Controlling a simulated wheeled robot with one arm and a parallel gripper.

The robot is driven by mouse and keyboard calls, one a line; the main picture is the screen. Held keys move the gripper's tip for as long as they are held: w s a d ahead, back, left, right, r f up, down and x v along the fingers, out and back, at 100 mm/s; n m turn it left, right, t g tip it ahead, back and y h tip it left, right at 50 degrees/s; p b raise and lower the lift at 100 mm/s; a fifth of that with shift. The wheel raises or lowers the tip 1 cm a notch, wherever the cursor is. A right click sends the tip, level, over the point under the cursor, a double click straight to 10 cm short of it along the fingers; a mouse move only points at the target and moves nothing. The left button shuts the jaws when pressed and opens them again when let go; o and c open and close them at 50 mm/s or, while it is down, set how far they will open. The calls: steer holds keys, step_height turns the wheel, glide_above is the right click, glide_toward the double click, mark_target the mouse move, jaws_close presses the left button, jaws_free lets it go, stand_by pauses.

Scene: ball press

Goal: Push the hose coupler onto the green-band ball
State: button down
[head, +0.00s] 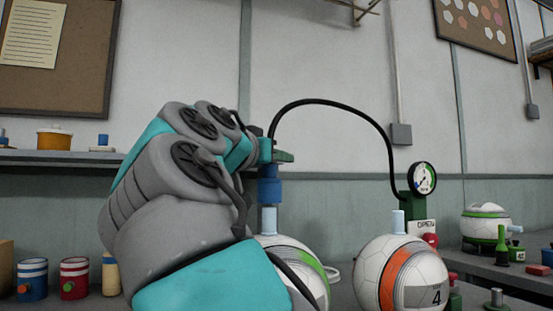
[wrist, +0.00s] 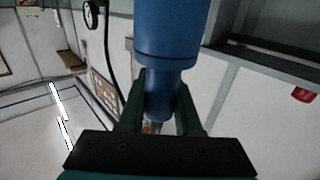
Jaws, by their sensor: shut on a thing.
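My gripper (wrist: 160,90) is shut on the narrow neck of the blue hose coupler (wrist: 168,30). In the head view the coupler (head: 269,189) hangs upright from my gripper (head: 280,156), with the black hose rising from its top. The green-band ball (head: 318,276) is below, partly hidden by my arm. Its pale blue valve stem (head: 268,221) stands straight under the coupler. The coupler's lower end appears to meet the stem's top; I cannot tell whether they touch or how far they overlap.
An orange-band ball (head: 397,270) with its own pale stem stands to the right. Behind it is a green post with a pressure gauge (head: 424,178), where the black hose (head: 340,102) ends. Another ball (head: 485,224) sits on the right bench. Several cans stand at the left.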

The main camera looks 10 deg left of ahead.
mark_target(263, 179)
steer(key=shift+f+b, duration=2.1)
steer(key=shift+b, duration=0.1)
steer(key=c, duration=0.5)
jaws_free()
steer(key=shift+s, duration=0.15)
steer(key=v, duration=0.7)
steer(key=shift+s+a, duration=0.1)
steer(key=shift+s, duration=0.25)
